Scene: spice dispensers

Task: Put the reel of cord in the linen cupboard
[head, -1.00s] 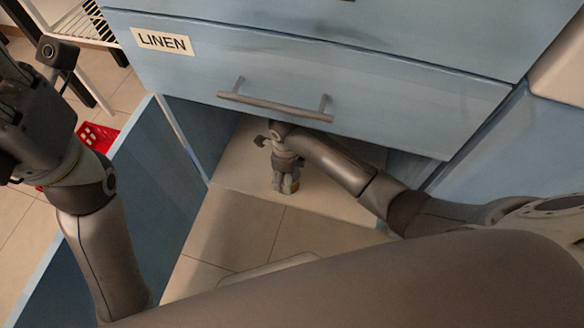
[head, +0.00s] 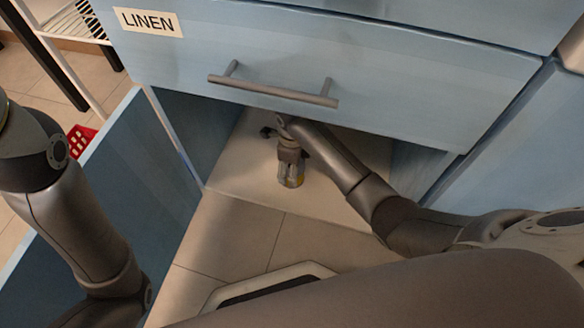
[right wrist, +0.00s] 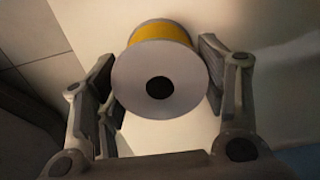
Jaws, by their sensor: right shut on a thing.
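The linen cupboard (head: 215,185) is the blue unit with the LINEN label; its lower compartment is open, with a pale floor. My right arm reaches into it from the right under the drawer. My right gripper (head: 291,180) points down over the compartment floor near its front edge. In the right wrist view the right gripper (right wrist: 160,95) is shut on the reel of cord (right wrist: 158,78), a white-flanged reel with yellow cord, held between both fingers. Whether the reel touches the floor I cannot tell. My left arm is at the left of the head view; its gripper is out of frame.
A blue door (head: 110,200) stands open at the left of the compartment. A drawer with a bar handle (head: 272,92) overhangs the opening. A red basket (head: 80,142) and a white rack (head: 88,30) stand at the left. Tiled floor lies in front.

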